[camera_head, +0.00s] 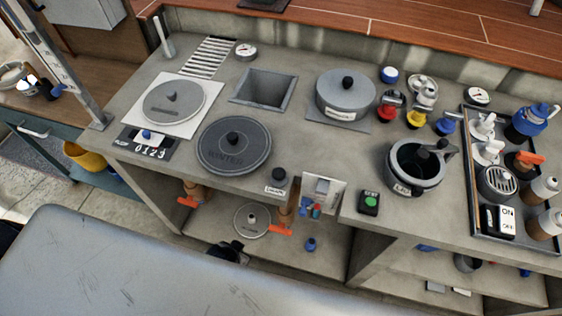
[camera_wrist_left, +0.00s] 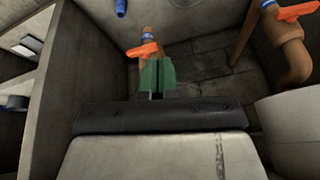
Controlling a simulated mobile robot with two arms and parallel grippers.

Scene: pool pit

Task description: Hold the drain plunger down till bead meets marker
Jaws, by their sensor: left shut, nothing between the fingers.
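The likely drain plunger is a small black knob (camera_head: 279,174) at the counter's front edge, beside a small label (camera_head: 275,189) that seems to read drain. It looks upright and nothing touches it. I cannot make out a bead or marker for certain. A slanted grey post (camera_head: 45,62) at the left carries small blue marks. My left gripper's green fingers (camera_wrist_left: 158,78) are shut and empty in the left wrist view, facing the space under the counter. They are not clear in the head view. My right gripper is not in view.
Under the counter are orange valve handles (camera_head: 280,230) on pipes and a round grey lid (camera_head: 252,220). A small panel (camera_head: 321,191) and a green button box (camera_head: 369,202) sit right of the knob. A black winter lid (camera_head: 234,146) lies left. A crowded tray (camera_head: 470,185) is at right.

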